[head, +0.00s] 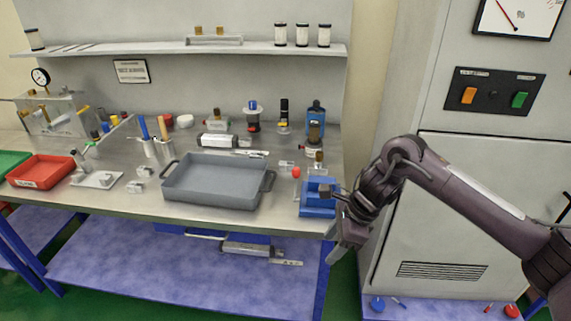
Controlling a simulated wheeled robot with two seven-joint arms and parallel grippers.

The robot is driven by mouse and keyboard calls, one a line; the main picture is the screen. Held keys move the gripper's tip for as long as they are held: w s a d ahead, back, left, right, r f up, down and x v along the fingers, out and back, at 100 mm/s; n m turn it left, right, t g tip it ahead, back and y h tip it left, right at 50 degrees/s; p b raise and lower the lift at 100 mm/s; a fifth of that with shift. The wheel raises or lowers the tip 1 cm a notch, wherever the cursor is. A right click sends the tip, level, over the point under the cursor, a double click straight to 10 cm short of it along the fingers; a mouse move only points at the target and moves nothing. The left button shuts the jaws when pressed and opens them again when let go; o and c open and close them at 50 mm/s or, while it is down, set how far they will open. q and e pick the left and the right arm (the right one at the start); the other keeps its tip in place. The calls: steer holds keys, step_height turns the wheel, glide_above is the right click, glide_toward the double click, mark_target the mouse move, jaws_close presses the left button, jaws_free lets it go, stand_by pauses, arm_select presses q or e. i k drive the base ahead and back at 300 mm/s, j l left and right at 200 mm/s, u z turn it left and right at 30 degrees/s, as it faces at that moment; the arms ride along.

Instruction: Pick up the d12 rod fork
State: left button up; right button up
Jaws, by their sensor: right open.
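I cannot tell for sure which part is the d12 rod fork. Small pale metal blocks that could be rod forks lie on the bench: one (145,171) left of the grey tray, one (135,187) by the tray's left front, and one (286,165) behind the red ball-topped part. My right gripper (337,222) is open and appears empty. It hangs by the bench's right front corner, beside the blue vise (318,198), and one finger overlaps the vise in the picture. I cannot tell whether they touch. My left gripper is out of view.
The grey tray (212,203) is empty in the middle of the bench (110,207). A red bin (40,172) and a white plate (97,180) are at left. Bottles and cylinders line the back. A grey cabinet (440,240) stands right of the bench.

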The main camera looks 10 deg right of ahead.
mark_target(284, 165)
steer(key=i, duration=1.45)
